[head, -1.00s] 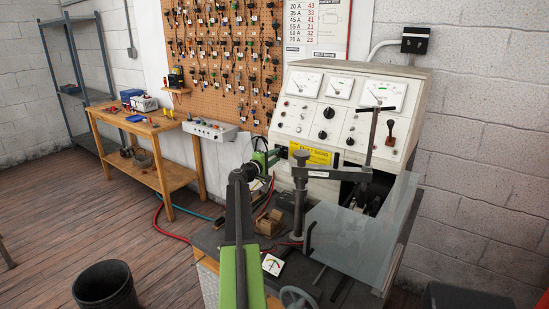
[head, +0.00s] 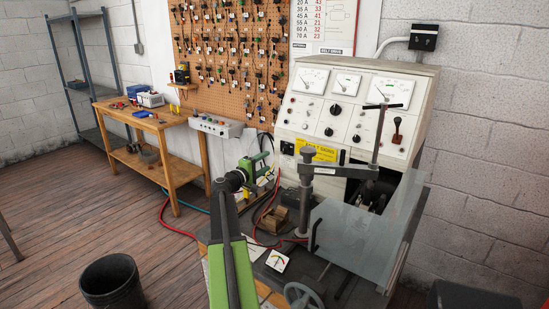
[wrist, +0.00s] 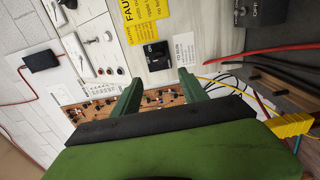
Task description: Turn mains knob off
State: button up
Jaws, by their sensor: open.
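A black square switch with a knob (wrist: 157,56) sits on the pale panel in the wrist view, beside yellow labels. It seems to be the mains knob, but its marking is too small to read surely. In the head view a small black switch (head: 287,147) shows left of the yellow label on the test bench front. My gripper (wrist: 161,85) is open and empty, its two green fingers spread below the switch in the wrist picture, apart from it. In the head view my gripper (head: 257,164) is in front of the bench, left of the switch.
The bench (head: 362,112) carries dials and a clear guard (head: 365,238). A steel post (head: 305,195) stands right of my gripper. Red and black cables (wrist: 270,62) run nearby.

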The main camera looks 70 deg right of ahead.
jog(key=v, duration=0.6)
